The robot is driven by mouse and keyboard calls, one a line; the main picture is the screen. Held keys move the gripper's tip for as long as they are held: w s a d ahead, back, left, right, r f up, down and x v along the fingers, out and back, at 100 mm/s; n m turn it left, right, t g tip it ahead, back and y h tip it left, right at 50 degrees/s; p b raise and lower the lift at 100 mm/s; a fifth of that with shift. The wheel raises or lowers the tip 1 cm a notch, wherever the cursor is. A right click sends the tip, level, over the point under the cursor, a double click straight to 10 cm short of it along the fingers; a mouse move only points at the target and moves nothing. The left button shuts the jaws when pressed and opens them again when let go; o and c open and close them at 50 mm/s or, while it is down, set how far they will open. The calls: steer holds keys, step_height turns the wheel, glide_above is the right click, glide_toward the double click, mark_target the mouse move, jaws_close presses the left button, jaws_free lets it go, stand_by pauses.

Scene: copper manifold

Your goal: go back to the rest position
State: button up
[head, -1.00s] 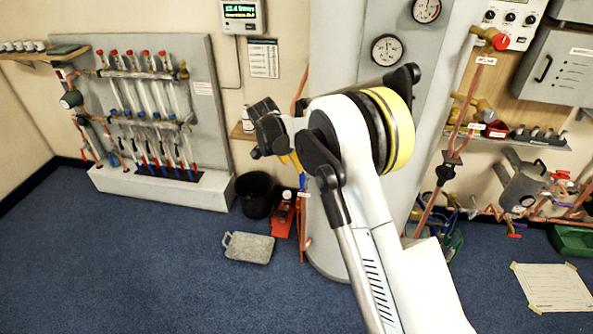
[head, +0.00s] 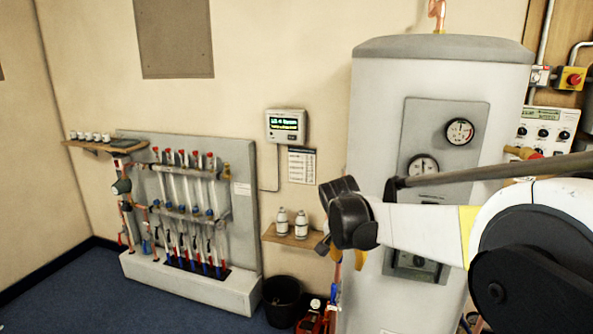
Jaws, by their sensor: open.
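My gripper (head: 347,254) is near the middle of the head view, at the end of my white arm, which reaches in from the right. Its dark body faces left and its yellow-tipped fingers point down, partly hidden behind the wrist. It is open, and I see nothing held in it. It stands in front of the left side of the large grey cylinder (head: 385,130), to the right of a small wooden shelf (head: 290,238). Whether it touches anything behind it I cannot tell.
Two white bottles (head: 291,224) stand on the small shelf. A manifold panel (head: 243,215) with several red-topped tubes is on the left. A black bucket (head: 282,300) and a red object (head: 312,318) are on the floor below. The blue floor (head: 70,295) at left is clear.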

steer(key=s+d+r+n+t+y, duration=0.1)
steer(key=s+d+r+n, duration=0.15)
steer(key=s, duration=0.85)
steer(key=s+d+r+n+t+y, duration=0.1)
steer(key=s+d+r+n, duration=0.15)
steer(key=s, duration=0.95)
steer(key=s+f+n+t, duration=0.1)
steer(key=s+f, duration=0.1)
steer(key=s, duration=0.5)
steer(key=shift+s+f+n, duration=0.3)
steer(key=shift+s+n, duration=0.05)
steer(key=shift+n, duration=0.05)
